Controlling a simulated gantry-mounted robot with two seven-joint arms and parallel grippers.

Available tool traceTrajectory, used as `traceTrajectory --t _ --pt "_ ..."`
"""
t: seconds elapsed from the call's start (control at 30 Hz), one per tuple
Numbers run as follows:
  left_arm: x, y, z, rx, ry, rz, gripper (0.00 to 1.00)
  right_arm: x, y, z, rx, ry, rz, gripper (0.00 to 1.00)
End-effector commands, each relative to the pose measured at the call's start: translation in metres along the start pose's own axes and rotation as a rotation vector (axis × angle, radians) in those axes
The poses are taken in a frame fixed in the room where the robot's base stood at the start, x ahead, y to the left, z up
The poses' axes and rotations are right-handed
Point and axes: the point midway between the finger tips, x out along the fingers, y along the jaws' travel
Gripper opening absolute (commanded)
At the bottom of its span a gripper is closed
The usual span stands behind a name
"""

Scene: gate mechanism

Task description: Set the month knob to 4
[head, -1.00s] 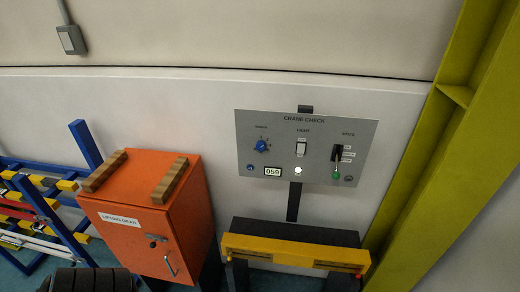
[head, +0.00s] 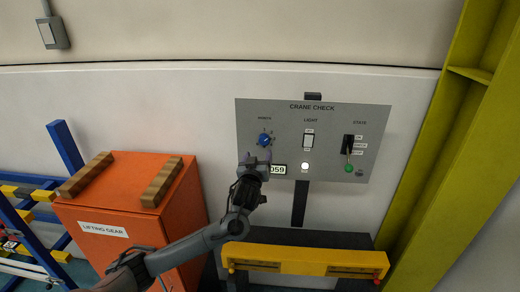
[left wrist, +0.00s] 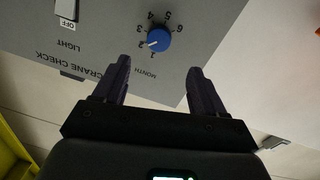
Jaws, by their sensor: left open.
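The month knob (head: 264,140) is a blue round knob at the upper left of the grey Crane Check panel (head: 330,185). In the left wrist view the knob (left wrist: 160,39) is ringed by the numbers 1 to 6, and its white pointer mark appears directed near 2. My left gripper (head: 256,158) is just below the knob in the head view. In the left wrist view, its two dark fingers (left wrist: 159,68) are spread apart and empty, with the knob just beyond the gap between the tips and not visibly touched. My right gripper is not in view.
An orange lifting gear cabinet (head: 120,225) stands below left. A yellow-and-black bar (head: 305,259) lies below, and a yellow column (head: 440,150) rises at right.

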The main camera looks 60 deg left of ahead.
Motion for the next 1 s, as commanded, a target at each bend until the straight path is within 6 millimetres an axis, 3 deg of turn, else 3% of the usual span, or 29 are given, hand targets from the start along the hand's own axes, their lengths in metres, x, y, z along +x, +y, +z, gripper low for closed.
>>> traceTrajectory --t 0.17,0.6,1.0 --pt "0.017 0.002 -0.005 -0.004 0.006 -0.001 0.71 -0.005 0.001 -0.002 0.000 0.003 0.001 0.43" --pt "0.083 0.002 -0.004 -0.004 0.001 0.000 0.71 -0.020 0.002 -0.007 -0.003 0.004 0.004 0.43" --pt "0.105 0.002 -0.002 -0.005 0.001 0.003 0.71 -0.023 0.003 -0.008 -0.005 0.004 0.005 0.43"
